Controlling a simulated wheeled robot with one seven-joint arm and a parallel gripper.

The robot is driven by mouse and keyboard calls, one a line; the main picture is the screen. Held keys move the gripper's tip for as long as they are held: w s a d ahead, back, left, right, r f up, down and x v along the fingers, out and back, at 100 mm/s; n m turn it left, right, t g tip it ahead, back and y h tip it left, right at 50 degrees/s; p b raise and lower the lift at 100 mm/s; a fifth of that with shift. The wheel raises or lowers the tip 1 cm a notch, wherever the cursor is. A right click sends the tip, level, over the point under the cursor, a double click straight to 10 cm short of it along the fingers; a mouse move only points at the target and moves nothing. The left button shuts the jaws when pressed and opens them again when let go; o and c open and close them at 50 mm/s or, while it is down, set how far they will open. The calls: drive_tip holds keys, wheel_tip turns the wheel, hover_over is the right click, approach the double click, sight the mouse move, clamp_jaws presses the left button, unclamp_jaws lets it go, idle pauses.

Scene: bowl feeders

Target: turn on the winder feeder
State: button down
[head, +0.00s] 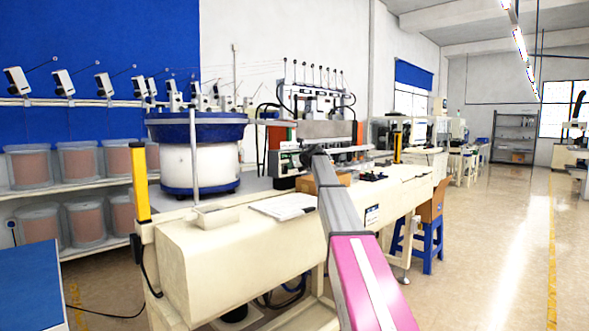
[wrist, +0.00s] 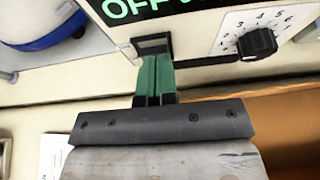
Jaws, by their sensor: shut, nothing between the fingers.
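The feeder's control box shows in the wrist view as a pale panel (wrist: 200,40) with green "OFF" lettering on black, a black dial (wrist: 257,44) and a dark switch (wrist: 152,44) below the lettering. My gripper (wrist: 155,62) has its green fingers shut together, with nothing between them. Their tips are right at the lower edge of the switch; I cannot tell whether they press on it. In the head view, the control box (head: 289,158) stands right of the blue and white bowl feeder (head: 199,160). My gripper is not clearly visible there.
A cream bench (head: 230,255) carries the feeder, with a yellow post (head: 140,182) at its left end. A clipboard (head: 283,207) lies on the bench. An orange-brown box (wrist: 285,115) is close to my gripper's right. A blue stool (head: 425,240) stands beyond the bench.

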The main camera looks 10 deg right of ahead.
drive_tip(key=shift+w+a+r+g+h, duration=0.4)
drive_tip(key=shift+w, duration=0.1)
drive_tip(key=shift+r, duration=0.15)
drive_tip(key=shift+r, duration=0.65)
drive_tip(key=v, duration=1.3)
drive_tip(key=shift+r, duration=0.4)
